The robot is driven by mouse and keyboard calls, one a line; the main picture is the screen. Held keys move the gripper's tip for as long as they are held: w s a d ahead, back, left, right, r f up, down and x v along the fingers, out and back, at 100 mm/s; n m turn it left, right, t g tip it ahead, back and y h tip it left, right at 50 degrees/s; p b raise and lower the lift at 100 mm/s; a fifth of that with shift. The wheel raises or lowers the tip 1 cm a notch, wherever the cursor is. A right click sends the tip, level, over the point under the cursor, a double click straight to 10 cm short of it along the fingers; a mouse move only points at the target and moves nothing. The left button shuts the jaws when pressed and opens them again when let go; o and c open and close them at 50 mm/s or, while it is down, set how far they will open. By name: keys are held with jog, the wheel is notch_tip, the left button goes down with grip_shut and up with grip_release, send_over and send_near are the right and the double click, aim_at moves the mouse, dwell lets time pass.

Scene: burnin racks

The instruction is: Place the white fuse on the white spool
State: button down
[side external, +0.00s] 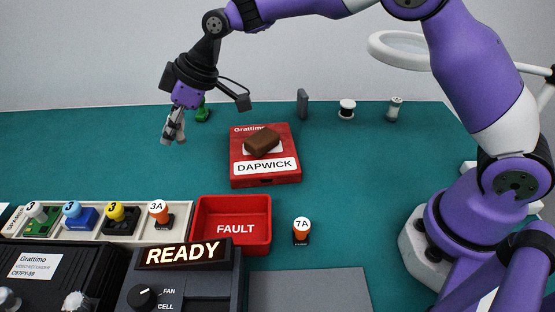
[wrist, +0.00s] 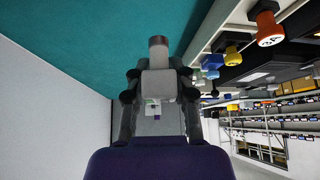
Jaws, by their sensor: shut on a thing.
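My gripper (side external: 174,136) hangs over the left part of the green mat, left of the red box. It is shut on a small pale cylinder, which I take for the white fuse (wrist: 158,50). In the wrist view it sticks out past the fingertips, with a brownish-grey end; the fingers hide the rest. In the side view it is hard to tell from the fingers. A white spool (side external: 347,109) with a dark middle stands upright at the back of the mat, right of the red box, well apart from my gripper.
A pale grey-white cylinder (side external: 393,109) stands right of the spool; a dark grey block (side external: 303,104) stands left of it. A brown block (side external: 262,142) lies on the red DAPWICK box (side external: 264,180). A red FAULT bin (side external: 232,248) and an orange 7A piece (side external: 301,232) are in front.

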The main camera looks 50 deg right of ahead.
jog(key=w+d+r+m+t, duration=0.1)
jog(key=w+d+m, duration=0.1)
jog(key=d, duration=1.3)
jog(key=m+t+h, duration=0.1)
jog(key=m+h, duration=0.2)
jog(key=m, duration=0.1)
send_over(344, 102)
notch_tip(344, 102, down, 3)
jog(key=shift+s+f, duration=0.1)
jog(key=shift+f, duration=2)
jog(key=shift+f, duration=0.1)
jog(key=c, duration=0.7)
grip_release()
